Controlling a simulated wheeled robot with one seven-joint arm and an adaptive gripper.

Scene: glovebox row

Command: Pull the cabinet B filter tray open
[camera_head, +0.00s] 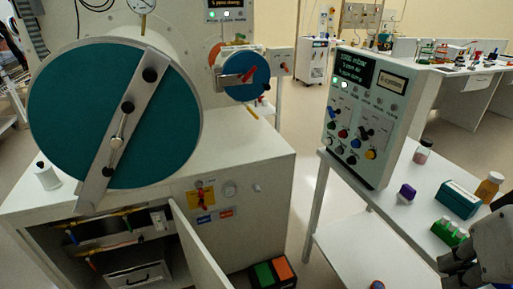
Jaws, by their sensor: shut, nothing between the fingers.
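A white filter tray front (152,270) with a dark bar handle (138,281) sits low inside the open cabinet (262,172) under the large glovebox port, at the lower left. The tray looks pushed in; its lower part is cut off by the picture edge. No cabinet letter is readable. The cabinet door (203,252) stands swung open to the right of the tray. My gripper (448,266) is at the lower right edge, partly cut off, shut and empty, far from the tray and over the side table.
A control console (372,115) stands on the side table (400,205), with a purple-capped item (406,194), green rack (449,231), teal box (457,199) and bottles near my gripper. A bin with green and orange parts (273,273) is on the floor right of the door. Pipes (105,236) cross above the tray.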

